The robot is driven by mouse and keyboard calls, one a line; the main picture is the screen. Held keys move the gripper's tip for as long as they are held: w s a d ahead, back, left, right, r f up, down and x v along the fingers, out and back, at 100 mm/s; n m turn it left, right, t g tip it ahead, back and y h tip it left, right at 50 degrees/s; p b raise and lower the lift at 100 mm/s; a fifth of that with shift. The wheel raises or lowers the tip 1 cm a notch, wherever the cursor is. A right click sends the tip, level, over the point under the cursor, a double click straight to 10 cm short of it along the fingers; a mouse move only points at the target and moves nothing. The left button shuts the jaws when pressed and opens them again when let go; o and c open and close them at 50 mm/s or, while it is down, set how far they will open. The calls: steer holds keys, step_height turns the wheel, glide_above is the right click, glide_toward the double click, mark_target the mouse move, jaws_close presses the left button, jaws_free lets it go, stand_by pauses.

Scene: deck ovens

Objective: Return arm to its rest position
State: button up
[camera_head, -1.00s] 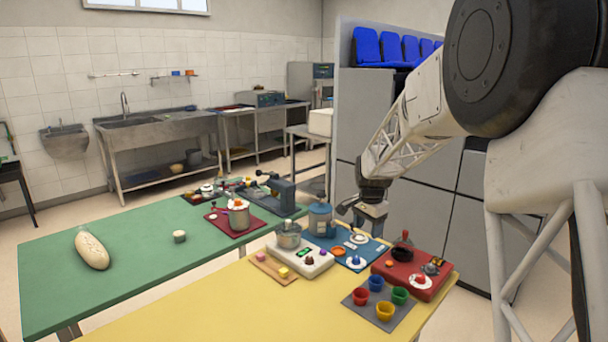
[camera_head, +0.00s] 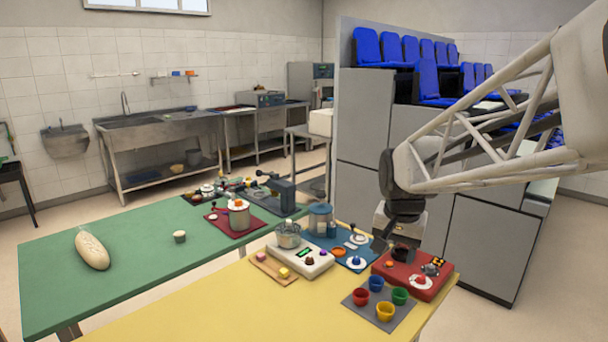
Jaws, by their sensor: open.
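My arm comes in from the right edge, its white lattice link reaching left to a dark wrist joint. My gripper (camera_head: 384,243) hangs below the wrist, above the far right part of the table, near the blue mat (camera_head: 345,247) and the red box (camera_head: 412,277). Its jaws are open, and I see nothing held between them. The fingers are small and dark here, and whether they touch anything below cannot be told.
The green table (camera_head: 130,245) holds a bread loaf (camera_head: 91,250) and several small devices. The yellow table (camera_head: 230,310) holds a white control box (camera_head: 300,259) and a grey mat (camera_head: 378,316) with coloured cups. Grey cabinets (camera_head: 470,240) stand behind my arm.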

steer(key=s+f+n, duration=0.3)
steer(key=s+n, duration=0.2)
steer(key=s, duration=1.8)
steer(key=shift+s+t, duration=0.3)
steer(key=shift+t, duration=0.1)
steer(key=shift+a, duration=0.1)
